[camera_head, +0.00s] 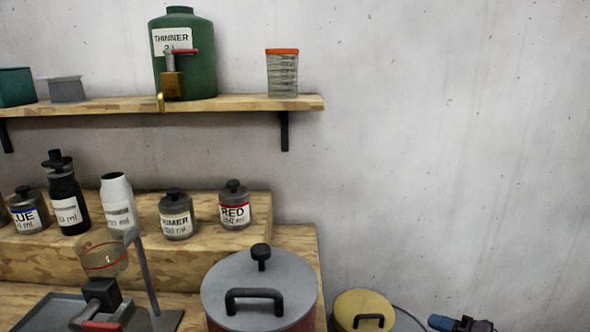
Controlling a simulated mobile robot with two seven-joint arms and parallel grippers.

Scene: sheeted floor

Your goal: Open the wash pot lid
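A large pot with a red body (312,320) stands at the bottom centre, cut off by the lower edge. Its round grey lid (225,285) lies flat on top and looks closed. The lid has a black bar handle (254,295) at the front and a black knob (261,252) towards the back. A smaller round yellow lid (350,305) with a black handle (369,320) is just right of it, its body mostly out of frame. No label shows which one is the wash pot. I cannot make out either of my grippers.
Several labelled bottles, including the RED bottle (235,207), stand on a wooden step (150,262) behind. A green THINNER can (195,60) is on the wall shelf (240,104). A metal stand (147,280) is left of the pot. A blue and dark object (460,323) lies at bottom right.

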